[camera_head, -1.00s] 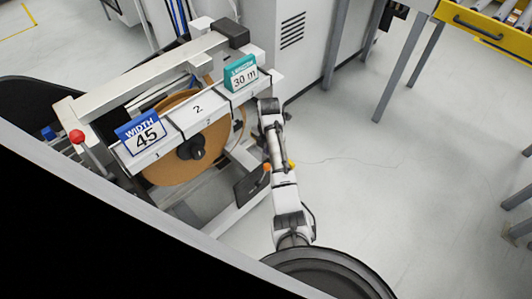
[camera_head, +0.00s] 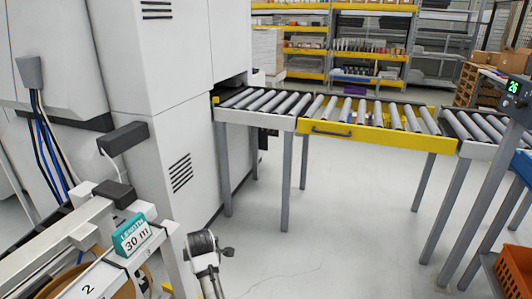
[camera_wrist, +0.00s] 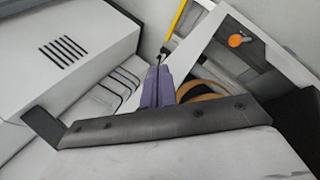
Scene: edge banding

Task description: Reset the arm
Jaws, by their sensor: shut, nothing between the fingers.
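My arm (camera_head: 205,262) shows at the lower middle of the head view, beside the edge-banding roll stand. Only its upper part is in the picture, and my fingers cannot be made out there. In the wrist view my gripper (camera_wrist: 158,72) points away from the camera, its two purplish fingers together. Nothing shows between them. A tan roll (camera_wrist: 203,90) lies beyond and to the right of the fingers.
A large white machine (camera_head: 165,90) stands behind. A roller conveyor (camera_head: 345,112) with a yellow front runs right. An orange crate (camera_head: 515,265) sits at lower right. Floor between is open.

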